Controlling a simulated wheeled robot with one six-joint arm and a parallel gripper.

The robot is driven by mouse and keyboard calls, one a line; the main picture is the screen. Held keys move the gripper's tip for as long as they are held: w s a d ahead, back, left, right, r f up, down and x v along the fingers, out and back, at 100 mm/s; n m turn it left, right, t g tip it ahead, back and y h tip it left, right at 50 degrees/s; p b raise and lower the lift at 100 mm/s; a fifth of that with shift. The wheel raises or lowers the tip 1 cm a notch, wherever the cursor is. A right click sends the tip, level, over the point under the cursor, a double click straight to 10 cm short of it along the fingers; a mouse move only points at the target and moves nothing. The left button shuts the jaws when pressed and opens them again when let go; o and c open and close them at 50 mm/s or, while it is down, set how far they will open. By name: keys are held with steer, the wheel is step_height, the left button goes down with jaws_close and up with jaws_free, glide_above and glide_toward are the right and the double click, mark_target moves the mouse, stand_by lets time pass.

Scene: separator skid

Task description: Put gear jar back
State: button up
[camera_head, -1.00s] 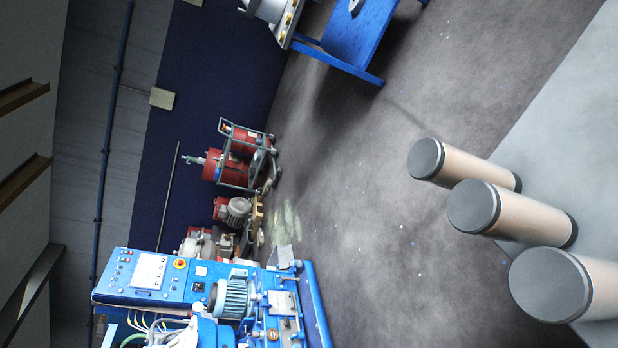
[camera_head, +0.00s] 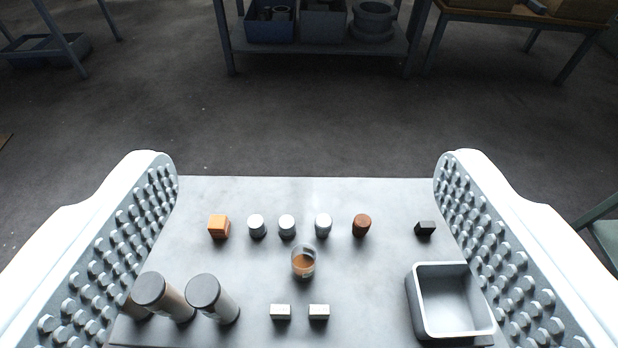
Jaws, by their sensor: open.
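My gripper (camera_head: 308,160) is open and empty, its two studded fingers wide apart at the left and right of the view. Between them lies a grey tabletop (camera_head: 370,285). Jars with dark round lids stand at its front left: one (camera_head: 217,300) is in clear view, one (camera_head: 168,297) is beside it. Another (camera_head: 135,308) is mostly hidden behind that one and close to my left finger in the picture. A clear glass jar with brown contents (camera_head: 303,262) stands near the middle. No label shows which one is the gear jar.
An orange block (camera_head: 218,227), several pale cylinders (camera_head: 287,226), a brown cylinder (camera_head: 361,225) and a black block (camera_head: 425,229) form a row. Two white blocks (camera_head: 280,312) lie in front. An open grey bin (camera_head: 450,305) stands front right. A shelf (camera_head: 320,60) is beyond the floor.

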steer(key=shift+o, duration=0.4)
steer(key=s+r+t, duration=0.2)
steer(key=s+r, duration=0.2)
steer(key=s, duration=0.2)
steer(key=shift+s+r, duration=0.3)
steer(key=shift+r, duration=0.1)
steer(key=w+d+f+n, duration=0.2)
steer(key=w+d+f, duration=0.1)
steer(key=w, duration=0.6)
steer(key=w+d+f+n, duration=0.2)
steer(key=w+f, duration=0.2)
steer(key=w, duration=0.5)
steer(key=w+d+f+n+g+y, duration=0.25)
steer(key=w+f+n+y, duration=0.2)
steer(key=w+f, duration=0.8)
steer(key=n+g+y, duration=0.5)
steer(key=g+y, duration=0.4)
glide_toward(304, 258)
steer(key=a+f, duration=0.1)
steer(key=w+a+f, duration=0.2)
steer(key=a, duration=0.1)
steer(key=shift+f, duration=0.4)
steer(key=shift+r+x, duration=0.2)
steer(key=shift+x, duration=0.7)
steer(key=shift+r+x, duration=0.2)
steer(key=shift+x, duration=0.7)
steer(key=shift+r+x, duration=0.2)
steer(key=shift+x, duration=0.7)
steer(key=shift+w+a, duration=0.1)
steer(key=shift+w, duration=0.05)
